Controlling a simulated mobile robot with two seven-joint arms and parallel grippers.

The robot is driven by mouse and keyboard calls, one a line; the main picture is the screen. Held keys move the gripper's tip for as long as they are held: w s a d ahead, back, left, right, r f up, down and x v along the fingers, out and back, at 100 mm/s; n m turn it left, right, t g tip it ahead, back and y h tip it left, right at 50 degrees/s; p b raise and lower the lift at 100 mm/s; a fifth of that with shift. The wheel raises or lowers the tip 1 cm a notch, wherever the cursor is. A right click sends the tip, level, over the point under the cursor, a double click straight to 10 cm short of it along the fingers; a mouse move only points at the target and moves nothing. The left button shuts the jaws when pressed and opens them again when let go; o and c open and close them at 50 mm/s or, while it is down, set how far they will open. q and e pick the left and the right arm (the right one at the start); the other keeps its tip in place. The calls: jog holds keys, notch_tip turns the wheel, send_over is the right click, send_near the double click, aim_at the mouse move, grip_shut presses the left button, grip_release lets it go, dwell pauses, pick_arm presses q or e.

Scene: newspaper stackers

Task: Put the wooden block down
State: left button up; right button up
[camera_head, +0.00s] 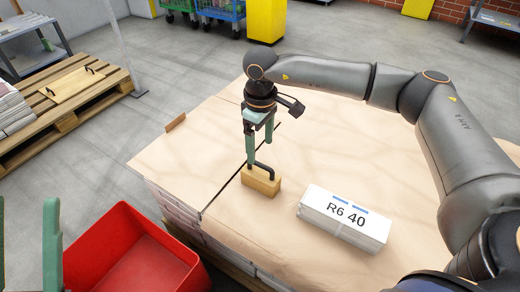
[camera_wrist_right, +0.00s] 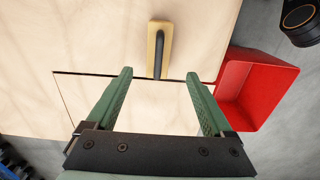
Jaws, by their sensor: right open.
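The wooden block (camera_head: 261,182) is a small tan block with a black bar handle. It stands on the paper-covered stack (camera_head: 215,128), close to the dark gap across it. In the right wrist view the block (camera_wrist_right: 152,48) lies just beyond the fingertips, its handle in line with the space between them. My right gripper (camera_head: 260,150) is open, pointing down right over the block; its green fingers (camera_wrist_right: 159,76) are apart with nothing between them. My left gripper (camera_head: 27,203) shows only as two green fingers, apart and empty, at the lower left edge.
A white bundle labelled "R6 40" (camera_head: 345,221) lies right of the block. A red bin (camera_head: 125,216) stands at the lower left, beside the stack. A small brown strip (camera_head: 176,122) sits at the stack's far left. A pallet (camera_head: 75,112) with another handled board is farther left.

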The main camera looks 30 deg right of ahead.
jog(key=s+a+f+m+g+y, duration=0.1)
jog(key=s+a+f+y, duration=0.1)
jog(key=s+a, duration=0.3)
jog(key=s+a+f+m+g+y, duration=0.1)
jog(key=s+a+y, duration=0.1)
jog(key=a, duration=0.5)
jog(key=s+a+r+m+g+y, duration=0.3)
jog(key=s+a+r+m+y, duration=0.15)
jog(key=s+a, duration=0.35)
jog(key=s+a+r+m+g+y, duration=0.2)
jog(key=s+a+r+m+y, duration=0.2)
jog(key=s+a+m+y, duration=0.25)
notch_tip(320, 180, up, 14)
jog(key=s+m+t+y, duration=0.25)
jog(key=m+y, duration=0.65)
jog(key=m, duration=0.7)
jog(key=w+d+r+n+t+h, duration=0.1)
jog(key=d+n+t+h, duration=0.3)
jog(key=n+t, duration=0.9)
jog(key=w+d+r+n+t+h, duration=0.2)
jog(key=d+n+t, duration=0.9)
jog(key=n, duration=1.1)
jog(key=w+t+h, duration=0.2)
jog(key=h, duration=0.1)
jog(key=shift+w+d+t, duration=0.15)
jog(key=shift+d+t, duration=0.05)
jog(key=shift+t, duration=0.15)
